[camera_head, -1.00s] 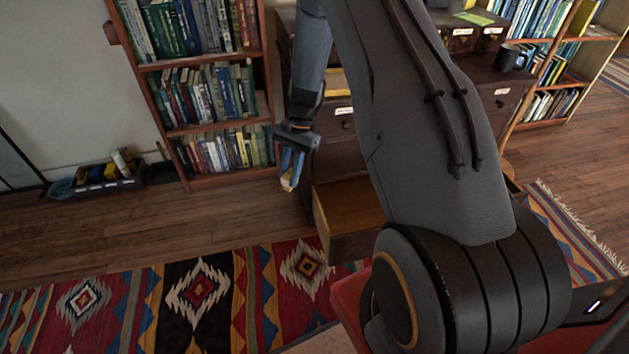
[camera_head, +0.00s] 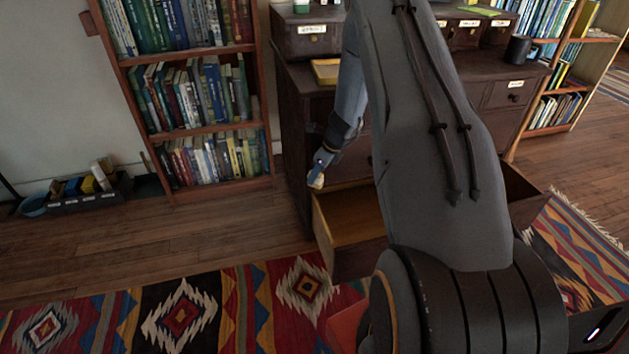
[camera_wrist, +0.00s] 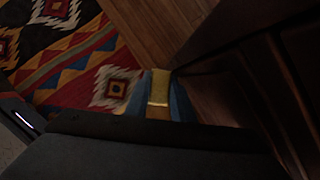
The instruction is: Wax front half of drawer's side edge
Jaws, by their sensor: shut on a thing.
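An open wooden drawer (camera_head: 352,215) juts from the dark cabinet, low down, its inside bare. Its left side edge (camera_head: 317,215) runs from the cabinet toward the rug. My gripper (camera_head: 320,176) is shut on a small pale yellow wax block (camera_head: 315,183), just above the cabinet end of that edge. I cannot tell whether the block touches the wood. My arm hides the drawer's right part.
A bookshelf (camera_head: 198,131) stands left of the cabinet (camera_head: 294,150). A black caddy (camera_head: 90,200) with supplies lies by the wall. A patterned rug (camera_head: 180,310) covers the floor in front. A dark mug (camera_head: 517,49) stands on the cabinet. Floor left of the drawer is free.

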